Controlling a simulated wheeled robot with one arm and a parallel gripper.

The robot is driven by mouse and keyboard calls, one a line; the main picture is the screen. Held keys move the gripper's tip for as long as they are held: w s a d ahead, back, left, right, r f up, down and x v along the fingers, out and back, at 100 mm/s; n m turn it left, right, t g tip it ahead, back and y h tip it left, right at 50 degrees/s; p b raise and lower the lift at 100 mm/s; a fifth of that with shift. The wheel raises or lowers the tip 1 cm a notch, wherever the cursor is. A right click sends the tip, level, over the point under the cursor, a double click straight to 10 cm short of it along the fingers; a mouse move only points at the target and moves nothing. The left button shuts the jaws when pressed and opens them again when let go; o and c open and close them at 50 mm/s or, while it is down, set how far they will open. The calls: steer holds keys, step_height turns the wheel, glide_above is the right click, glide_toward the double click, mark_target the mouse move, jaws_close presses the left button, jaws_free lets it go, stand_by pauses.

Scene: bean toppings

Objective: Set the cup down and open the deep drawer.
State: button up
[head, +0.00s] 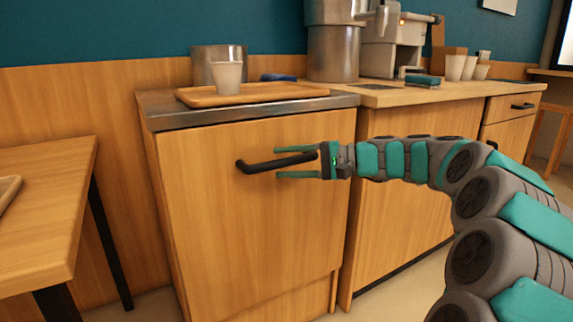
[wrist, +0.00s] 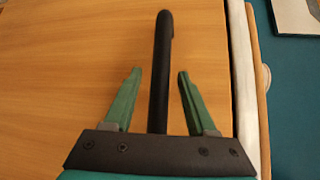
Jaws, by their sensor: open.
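A pale cup (head: 227,77) stands upright on a wooden tray (head: 290,92) on top of the cabinet. The deep drawer's wooden front (head: 215,220) is below that counter and looks closed. Its black bar handle (head: 270,163) runs across the upper front. My gripper (head: 277,162) is open at the handle's right part, with one finger above the bar and one below. In the wrist view, the handle (wrist: 161,75) passes between the two spread fingers (wrist: 158,74), with a gap on each side. The cup is out of the wrist view.
A metal pot (head: 205,62) stands behind the tray. A large metal urn (head: 333,50), a coffee machine (head: 395,50) and several cups (head: 455,67) stand on the counter to the right. A wooden table (head: 45,215) is at the left, with a gap before the cabinet.

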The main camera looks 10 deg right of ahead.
steer(key=shift+a, duration=0.1)
jaws_close()
stand_by(0.4)
stand_by(1.0)
